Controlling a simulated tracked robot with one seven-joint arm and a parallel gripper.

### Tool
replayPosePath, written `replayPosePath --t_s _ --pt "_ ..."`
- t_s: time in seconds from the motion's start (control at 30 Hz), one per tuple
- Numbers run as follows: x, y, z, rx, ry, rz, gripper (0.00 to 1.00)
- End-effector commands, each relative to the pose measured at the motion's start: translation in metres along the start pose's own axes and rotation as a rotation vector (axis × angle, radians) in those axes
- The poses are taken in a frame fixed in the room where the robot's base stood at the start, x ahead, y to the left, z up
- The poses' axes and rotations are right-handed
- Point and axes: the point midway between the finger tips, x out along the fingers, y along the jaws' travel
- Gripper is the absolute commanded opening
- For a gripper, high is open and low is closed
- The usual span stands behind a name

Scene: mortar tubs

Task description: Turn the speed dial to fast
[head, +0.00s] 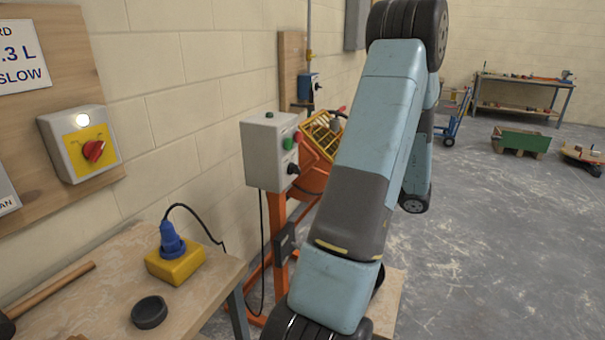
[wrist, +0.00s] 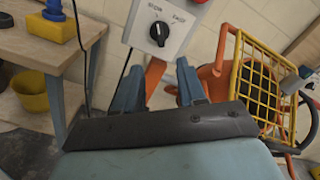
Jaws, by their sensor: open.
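The speed dial is a black knob (wrist: 159,33) on the front of a grey control box (head: 262,152). It also shows in the head view (head: 293,168), below a green and a red button. In the wrist view small lettering stands above the knob on both sides, apparently slow at left and fast at right. I cannot tell clearly where the knob points. My gripper (wrist: 157,80) is open and empty, its two blue fingers apart below the knob in the picture and not touching it. The head view does not show my gripper.
An orange mixer with a yellow grid (wrist: 257,82) stands right of the box. A workbench (head: 105,290) at left holds a yellow block with a blue plug (head: 174,255) and a black ring (head: 149,312).

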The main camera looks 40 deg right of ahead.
Motion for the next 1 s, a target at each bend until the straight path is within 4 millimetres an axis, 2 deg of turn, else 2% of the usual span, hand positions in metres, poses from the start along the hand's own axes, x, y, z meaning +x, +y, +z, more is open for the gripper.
replayPosePath --t_s 0.6,0.8,1.0 --pt "0.103 0.001 0.001 0.000 -0.002 0.005 0.40" --pt "0.123 0.001 0.001 0.000 -0.001 0.004 0.40" --pt "0.129 0.001 0.001 0.000 0.000 0.004 0.40"
